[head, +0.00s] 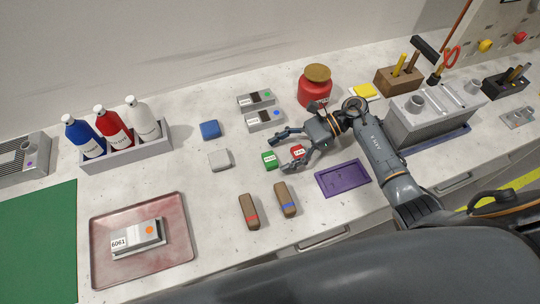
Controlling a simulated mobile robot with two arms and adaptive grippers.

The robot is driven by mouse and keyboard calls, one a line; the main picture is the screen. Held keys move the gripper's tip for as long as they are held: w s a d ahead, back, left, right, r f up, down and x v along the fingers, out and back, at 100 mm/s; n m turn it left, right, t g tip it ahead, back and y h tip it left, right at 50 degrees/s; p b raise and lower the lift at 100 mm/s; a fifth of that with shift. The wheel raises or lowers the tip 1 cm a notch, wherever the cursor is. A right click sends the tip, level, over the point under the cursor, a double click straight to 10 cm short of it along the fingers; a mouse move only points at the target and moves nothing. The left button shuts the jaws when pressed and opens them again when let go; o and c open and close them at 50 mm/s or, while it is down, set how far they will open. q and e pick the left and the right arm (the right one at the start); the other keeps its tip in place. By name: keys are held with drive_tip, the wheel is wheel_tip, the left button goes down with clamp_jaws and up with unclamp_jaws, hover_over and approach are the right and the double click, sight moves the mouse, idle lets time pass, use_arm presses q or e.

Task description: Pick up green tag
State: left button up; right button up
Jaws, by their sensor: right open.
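The green tag (269,160) is a small green block with a white label, lying on the light worktop near the middle of the head view. A red tag (297,151) lies just to its right. My right gripper (282,149) reaches in from the right, low over the table, with its fingers spread open. One fingertip is beyond the green tag and the other is on its near right side, close to the red tag. I cannot tell whether a finger touches either tag. My left gripper is not in view.
Two brown blocks (286,199) lie nearer me, and a purple tray (343,179) is at right. Blue (209,130) and grey (219,160) blocks lie left. A red jar (314,88) stands behind. A reddish tray (100,238) holds a device labelled 6061.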

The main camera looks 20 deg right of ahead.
drive_tip(key=shift+x, duration=0.9)
drive_tip(key=shift+d, duration=0.1)
drive_tip(key=shift+c, duration=0.4)
drive_tip(key=c, duration=1.1)
drive_tip(key=shift+o, duration=0.2)
drive_tip(key=shift+r, duration=0.2)
